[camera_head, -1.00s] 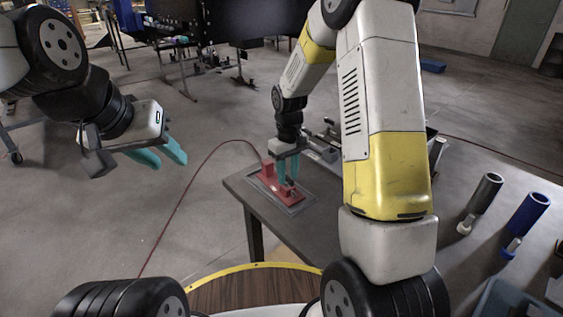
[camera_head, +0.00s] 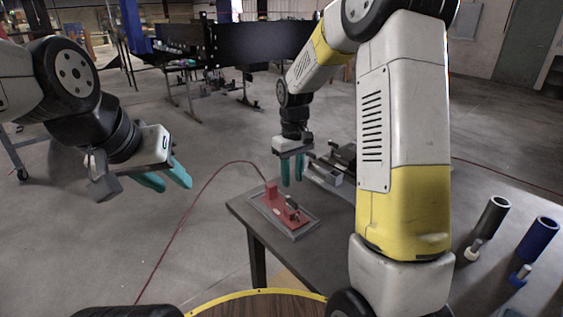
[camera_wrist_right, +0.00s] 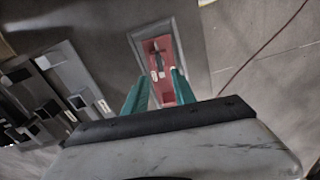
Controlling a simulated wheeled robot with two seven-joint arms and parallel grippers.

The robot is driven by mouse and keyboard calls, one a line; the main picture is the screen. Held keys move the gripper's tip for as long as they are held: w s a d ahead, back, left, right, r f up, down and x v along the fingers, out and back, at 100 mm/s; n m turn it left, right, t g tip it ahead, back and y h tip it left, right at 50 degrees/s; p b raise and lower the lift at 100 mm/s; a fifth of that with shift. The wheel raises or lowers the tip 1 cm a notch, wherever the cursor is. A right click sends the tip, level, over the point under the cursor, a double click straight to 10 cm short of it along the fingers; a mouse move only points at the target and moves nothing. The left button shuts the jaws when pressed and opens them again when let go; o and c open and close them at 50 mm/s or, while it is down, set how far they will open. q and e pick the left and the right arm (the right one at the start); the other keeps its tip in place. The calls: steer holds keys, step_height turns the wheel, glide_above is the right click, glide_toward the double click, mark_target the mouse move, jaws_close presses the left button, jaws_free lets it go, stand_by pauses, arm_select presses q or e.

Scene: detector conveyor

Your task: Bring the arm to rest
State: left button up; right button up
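My right gripper (camera_head: 292,172) hangs above the dark table, its teal fingers pointing down and apart with nothing seen between them. Below it a red fixture (camera_head: 280,208) with a dark part on it sits in a grey tray (camera_head: 309,228) on the table. In the right wrist view the teal fingers (camera_wrist_right: 162,88) stand apart, with the red fixture (camera_wrist_right: 163,50) beyond their tips. My left gripper (camera_head: 168,178) is at the left over open floor, its teal fingers apart and empty.
The table (camera_head: 335,245) also holds metal fixtures (camera_head: 325,172) behind the tray. A black tube (camera_head: 493,218) and a blue tube (camera_head: 537,240) stand at the right. A red cable (camera_head: 190,215) runs over the floor to the table. The floor at left is mostly clear.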

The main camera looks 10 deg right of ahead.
steer(key=s+d+r+m+t+y, duration=0.1)
steer(key=s+d+r+m+t, duration=0.15)
steer(key=s+r, duration=0.8)
steer(key=s+r+m+t+y, duration=0.1)
steer(key=s+r, duration=0.4)
steer(key=s, duration=0.7)
steer(key=m+t, duration=0.1)
steer(key=t, duration=0.1)
steer(key=shift+s+d+r+t, duration=0.15)
steer(key=shift+s+r+t, duration=0.1)
steer(key=shift+r+t, duration=0.1)
